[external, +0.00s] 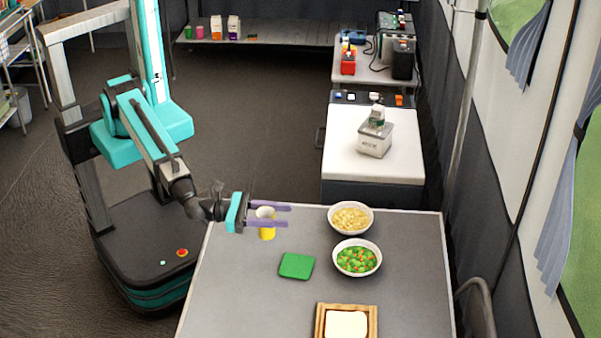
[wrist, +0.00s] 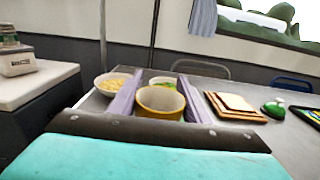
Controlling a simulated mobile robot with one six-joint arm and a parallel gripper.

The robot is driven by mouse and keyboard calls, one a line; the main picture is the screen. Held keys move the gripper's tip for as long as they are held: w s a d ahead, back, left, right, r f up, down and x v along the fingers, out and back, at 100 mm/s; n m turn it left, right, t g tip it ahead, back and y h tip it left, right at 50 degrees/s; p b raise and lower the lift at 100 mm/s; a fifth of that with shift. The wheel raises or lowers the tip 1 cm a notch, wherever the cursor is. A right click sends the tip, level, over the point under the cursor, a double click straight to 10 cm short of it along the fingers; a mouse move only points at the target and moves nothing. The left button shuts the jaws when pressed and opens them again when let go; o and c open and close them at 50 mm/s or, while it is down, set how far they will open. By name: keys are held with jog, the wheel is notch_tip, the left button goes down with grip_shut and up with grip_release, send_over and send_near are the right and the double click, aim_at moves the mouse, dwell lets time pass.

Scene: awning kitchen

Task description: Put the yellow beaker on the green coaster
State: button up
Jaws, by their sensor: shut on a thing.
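The yellow beaker (external: 267,230) is between the two purple fingers of my gripper (external: 268,215), near the back left of the grey table. My gripper is shut on it. In the wrist view the beaker (wrist: 160,101) shows its open, empty-looking top between the fingers (wrist: 158,100). It looks upright; I cannot tell whether its bottom touches the table. The green coaster (external: 296,266) lies flat on the table, to the right of and nearer the camera than the beaker, with nothing on it. I cannot make out the coaster in the wrist view.
A bowl of pale yellow pieces (external: 351,217) and a bowl of green and orange vegetables (external: 357,259) stand right of the coaster. A wooden tray with a white slab (external: 319,325) lies at the front. The table (external: 230,285) is clear left of the coaster.

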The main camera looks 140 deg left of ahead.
jog(key=w+a+f+p, duration=0.1)
jog(key=w, duration=0.9)
jog(key=shift+w+a, duration=0.4)
jog(key=shift+w, duration=0.15)
jog(key=shift+w+a+f+p, duration=0.15)
jog(key=shift+f+p, duration=0.15)
jog(key=shift+f, duration=0.6)
jog(key=shift+w+d+f+p, duration=0.1)
jog(key=shift+f+p, duration=0.15)
jog(key=shift+f, duration=0.65)
jog(key=shift+f, duration=0.2)
jog(key=o, duration=1)
jog(key=shift+r, duration=0.25)
